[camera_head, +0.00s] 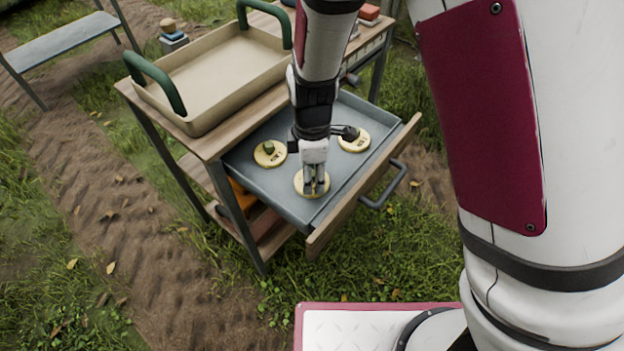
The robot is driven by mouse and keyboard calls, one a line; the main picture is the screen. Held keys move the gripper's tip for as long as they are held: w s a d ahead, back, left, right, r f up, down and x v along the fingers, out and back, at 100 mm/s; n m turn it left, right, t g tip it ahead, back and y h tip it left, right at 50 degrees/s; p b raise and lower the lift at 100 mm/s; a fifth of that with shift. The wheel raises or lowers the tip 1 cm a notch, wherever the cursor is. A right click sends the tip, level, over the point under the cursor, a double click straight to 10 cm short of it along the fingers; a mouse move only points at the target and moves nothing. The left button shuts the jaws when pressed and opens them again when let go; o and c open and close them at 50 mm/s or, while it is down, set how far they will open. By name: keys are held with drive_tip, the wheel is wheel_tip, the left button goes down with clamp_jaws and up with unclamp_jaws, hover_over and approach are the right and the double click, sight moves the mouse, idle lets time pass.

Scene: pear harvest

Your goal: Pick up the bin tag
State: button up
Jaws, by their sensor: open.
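Three round pale-yellow tags lie in the open grey drawer (278,184) of a wooden cart. One bin tag (300,187) is at the front, right under my gripper (316,188). A second tag (262,158) lies to the left, with a small dark-green knob on it. A third tag (356,145) lies to the right at the back, partly behind my gripper. My gripper points down with its fingers open at the front tag and hides its middle. I cannot tell whether the fingers touch it.
A beige tray (215,70) with green handles stands on the cart top. The drawer's wooden front (350,200) has a grey handle (388,186). A grey bench (62,42) stands at the upper left. Grass and bare soil surround the cart.

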clamp_jaws()
